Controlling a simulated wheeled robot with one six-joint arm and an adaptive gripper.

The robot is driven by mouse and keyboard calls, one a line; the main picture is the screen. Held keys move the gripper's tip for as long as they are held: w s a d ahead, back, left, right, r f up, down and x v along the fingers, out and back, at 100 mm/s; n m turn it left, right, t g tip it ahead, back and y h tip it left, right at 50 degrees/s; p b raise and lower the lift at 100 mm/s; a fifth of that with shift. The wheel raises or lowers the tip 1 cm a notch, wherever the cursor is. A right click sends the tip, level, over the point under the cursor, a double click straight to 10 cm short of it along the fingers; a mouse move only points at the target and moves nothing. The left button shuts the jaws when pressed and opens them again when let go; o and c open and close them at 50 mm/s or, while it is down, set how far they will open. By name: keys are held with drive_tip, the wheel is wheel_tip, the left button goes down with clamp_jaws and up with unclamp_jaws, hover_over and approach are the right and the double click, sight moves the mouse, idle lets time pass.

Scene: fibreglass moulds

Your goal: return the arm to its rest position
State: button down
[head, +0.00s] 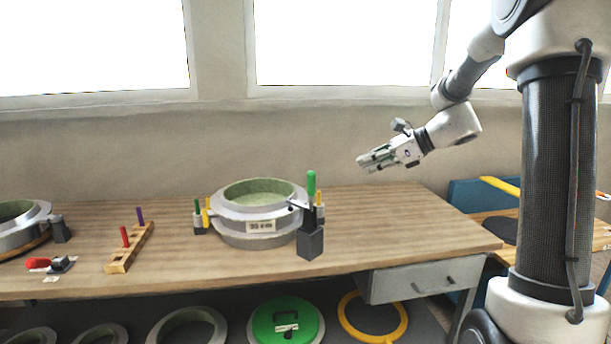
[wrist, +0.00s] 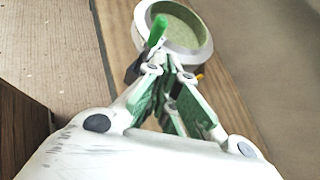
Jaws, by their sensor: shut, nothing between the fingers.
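My gripper (head: 366,164) hangs in the air above the right part of the workbench, pointing left, well clear of the bench top. Its fingers are shut with nothing between them. In the wrist view my gripper (wrist: 172,66) also shows shut, its fingertips overlapping the near edge of the ring mould in the picture. The arm reaches down to it from the upper right in the head view.
A ring mould (head: 262,214) with clamps stands on the wooden workbench (head: 370,215), a green-handled clamp (head: 311,185) at its right. A peg rack (head: 131,250) and a second mould (head: 20,235) are left. A drawer (head: 420,278) is under the right end.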

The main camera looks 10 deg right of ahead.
drive_tip(key=s+d+f+n+g+h, duration=0.2)
drive_tip(key=s+f+n, duration=0.1)
drive_tip(key=s+n, duration=0.25)
drive_tip(key=s+d+f+n+g+h, duration=0.1)
drive_tip(key=s+d+f+n+g, duration=0.1)
drive_tip(key=s+f+n, duration=0.3)
drive_tip(key=s+d+r+n+t+h, duration=0.1)
drive_tip(key=s+r+n+h, duration=0.2)
drive_tip(key=s+n, duration=0.3)
drive_tip(key=s+d+r+n+h, duration=0.1)
drive_tip(key=s+r+n+h, duration=0.3)
drive_tip(key=s, duration=1.2)
drive_tip(key=shift+s+d+n+t, duration=0.2)
drive_tip(key=shift+n+t, duration=0.2)
drive_tip(key=shift+n, duration=0.85)
drive_tip(key=shift+r, duration=0.1)
